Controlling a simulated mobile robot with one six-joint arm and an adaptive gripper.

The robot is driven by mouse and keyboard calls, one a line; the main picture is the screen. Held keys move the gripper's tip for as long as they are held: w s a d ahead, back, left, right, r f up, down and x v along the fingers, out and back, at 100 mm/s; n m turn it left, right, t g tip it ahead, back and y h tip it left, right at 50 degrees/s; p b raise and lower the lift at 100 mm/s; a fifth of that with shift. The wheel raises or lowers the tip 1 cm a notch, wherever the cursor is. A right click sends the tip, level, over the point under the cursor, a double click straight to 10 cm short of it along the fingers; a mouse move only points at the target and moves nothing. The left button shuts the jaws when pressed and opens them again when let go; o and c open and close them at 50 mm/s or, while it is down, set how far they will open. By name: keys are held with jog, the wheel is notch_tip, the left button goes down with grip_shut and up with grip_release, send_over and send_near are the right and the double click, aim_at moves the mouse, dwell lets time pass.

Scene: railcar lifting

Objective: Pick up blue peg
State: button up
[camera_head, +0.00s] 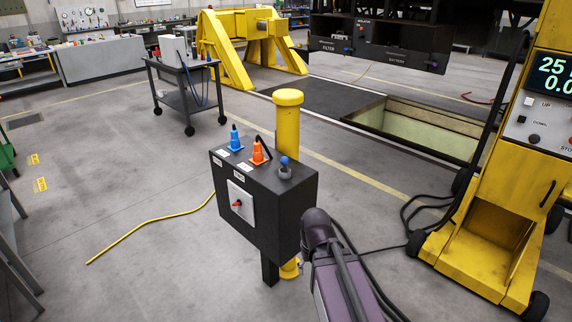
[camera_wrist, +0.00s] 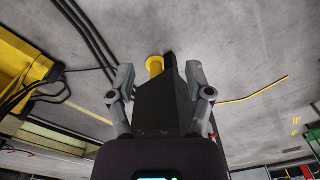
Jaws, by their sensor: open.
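A blue plug-shaped peg (camera_head: 236,138) stands upright on top of a black box (camera_head: 250,222) in the head view. Beside it is an orange one (camera_head: 258,153). A grey socket with a small blue tip (camera_head: 284,162) is at the right end of the same top. In the wrist view my gripper (camera_wrist: 160,70) is open, with a grey finger on each side. The black box (camera_wrist: 160,108) shows between the fingers, and nothing is seen held. The blue peg cannot be made out in the wrist view. My gripper's fingers are not visible in the head view.
A yellow post (camera_head: 287,125) stands right behind the box. A yellow lifting unit (camera_head: 500,220) with black cables is at the right, near an open floor pit (camera_head: 420,128). A dark cart (camera_head: 185,95) is behind. A yellow cable (camera_head: 140,232) lies on clear floor at left.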

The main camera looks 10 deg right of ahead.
jog(key=w+a+r+n+t+y, duration=0.1)
jog(key=w+a+n+t+y, duration=0.15)
jog(key=w, duration=0.75)
jog(key=n+t+y, duration=0.2)
jog(key=t+y, duration=0.1)
jog(key=t, duration=0.7)
send_near(285, 164)
jog(key=s+d, duration=0.1)
jog(key=shift+s+d+r+p, duration=0.1)
jog(key=shift+s+r+p, duration=0.15)
jog(key=shift+p, duration=0.2)
jog(key=shift+b+x, duration=1.65)
jog(key=shift+x, duration=2.65)
jog(key=shift+f, duration=0.2)
jog(key=shift+b+x, duration=1)
jog(key=shift+x, duration=1.55)
jog(key=shift+d, duration=0.15)
